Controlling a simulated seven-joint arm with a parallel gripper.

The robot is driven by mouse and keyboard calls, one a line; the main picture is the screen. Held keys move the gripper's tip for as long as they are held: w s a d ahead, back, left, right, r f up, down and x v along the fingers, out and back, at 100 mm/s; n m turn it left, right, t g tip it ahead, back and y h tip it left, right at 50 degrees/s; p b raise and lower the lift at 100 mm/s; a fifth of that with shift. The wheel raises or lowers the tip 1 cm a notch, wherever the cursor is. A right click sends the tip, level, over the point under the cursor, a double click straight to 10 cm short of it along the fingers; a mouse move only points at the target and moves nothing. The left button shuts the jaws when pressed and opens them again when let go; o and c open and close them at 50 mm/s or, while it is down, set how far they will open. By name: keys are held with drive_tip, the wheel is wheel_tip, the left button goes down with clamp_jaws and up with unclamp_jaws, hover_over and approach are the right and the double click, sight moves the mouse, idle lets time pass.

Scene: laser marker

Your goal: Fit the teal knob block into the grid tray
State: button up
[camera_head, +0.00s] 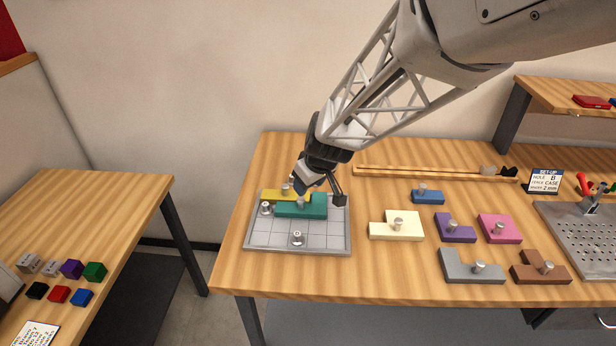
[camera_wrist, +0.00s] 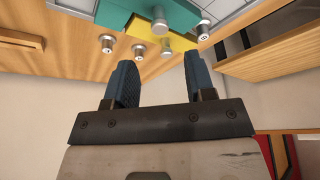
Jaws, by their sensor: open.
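The teal knob block (camera_head: 315,211) lies in the back part of the grid tray (camera_head: 270,240), just in front of a yellow block (camera_head: 272,195). I cannot tell whether it sits fully down in the cells. My gripper (camera_head: 319,191) is open, tilted, and beside and above the back of the tray; it partly hides the blocks. In the wrist view the open fingers (camera_wrist: 159,65) have nothing between them. The teal block (camera_wrist: 185,8) and yellow block (camera_wrist: 180,44) show beyond the fingertips, apart from them, with several metal knobs.
Two silver knobbed pieces stand in the tray, at left (camera_head: 266,208) and front (camera_head: 297,239). Right of it lie cream (camera_head: 385,232), blue (camera_head: 427,197), purple (camera_head: 455,230), pink (camera_head: 499,230), grey (camera_head: 465,272) and brown (camera_head: 535,273) blocks. A wooden rail (camera_head: 430,174) runs behind.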

drive_tip(key=shift+v, duration=1.65)
drive_tip(key=s+d+r+m+h, duration=0.1)
drive_tip(key=s+d+r+m, duration=0.3)
drive_tip(key=s+d, duration=0.7)
drive_tip(key=s+d+r+m+h, duration=0.2)
drive_tip(key=s+d+r+m, duration=0.3)
drive_tip(key=s+d, duration=0.6)
drive_tip(key=s+r, duration=0.1)
drive_tip(key=s, duration=0.4)
drive_tip(key=shift+s+g, duration=0.3)
drive_tip(key=shift+s, duration=0.05)
